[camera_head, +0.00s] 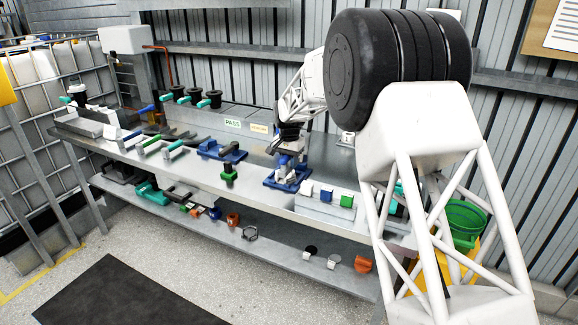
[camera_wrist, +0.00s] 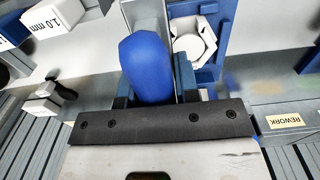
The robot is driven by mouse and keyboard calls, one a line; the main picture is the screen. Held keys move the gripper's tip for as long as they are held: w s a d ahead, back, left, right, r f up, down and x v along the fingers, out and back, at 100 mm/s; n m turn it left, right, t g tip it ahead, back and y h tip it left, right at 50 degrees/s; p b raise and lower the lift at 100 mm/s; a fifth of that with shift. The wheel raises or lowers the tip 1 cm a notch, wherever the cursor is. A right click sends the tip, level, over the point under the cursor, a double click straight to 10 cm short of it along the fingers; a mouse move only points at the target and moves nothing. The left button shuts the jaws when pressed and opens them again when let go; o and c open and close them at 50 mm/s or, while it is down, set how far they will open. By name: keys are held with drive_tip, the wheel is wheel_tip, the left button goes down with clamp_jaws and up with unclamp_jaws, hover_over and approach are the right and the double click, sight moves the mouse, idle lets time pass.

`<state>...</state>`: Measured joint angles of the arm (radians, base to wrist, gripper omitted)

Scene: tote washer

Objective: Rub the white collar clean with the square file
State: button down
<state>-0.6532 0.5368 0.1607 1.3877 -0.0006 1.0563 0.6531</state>
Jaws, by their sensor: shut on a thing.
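My gripper (camera_wrist: 154,88) is shut on the blue handle (camera_wrist: 148,62) of a tool, which I take to be the square file. Its grey shank runs away from the handle to the top edge of the wrist view. The white collar (camera_wrist: 207,40) sits in a blue holder (camera_wrist: 226,30), just right of the tool in the wrist view. The tool hides part of that area, and I cannot tell whether the file touches the collar. In the head view my gripper (camera_head: 286,157) is above the blue holder (camera_head: 288,181) on the bench; the collar is not clear there.
White, blue and green blocks (camera_head: 327,196) stand on the bench right of the holder. Another blue fixture (camera_head: 222,150) and a green-handled item (camera_head: 229,174) are to its left. Behind are PASS (camera_head: 232,123) and REWORK (camera_wrist: 285,121) labels. A lower shelf (camera_head: 275,248) holds loose parts.

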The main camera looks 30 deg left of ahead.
drive_tip(key=shift+r, duration=1.05)
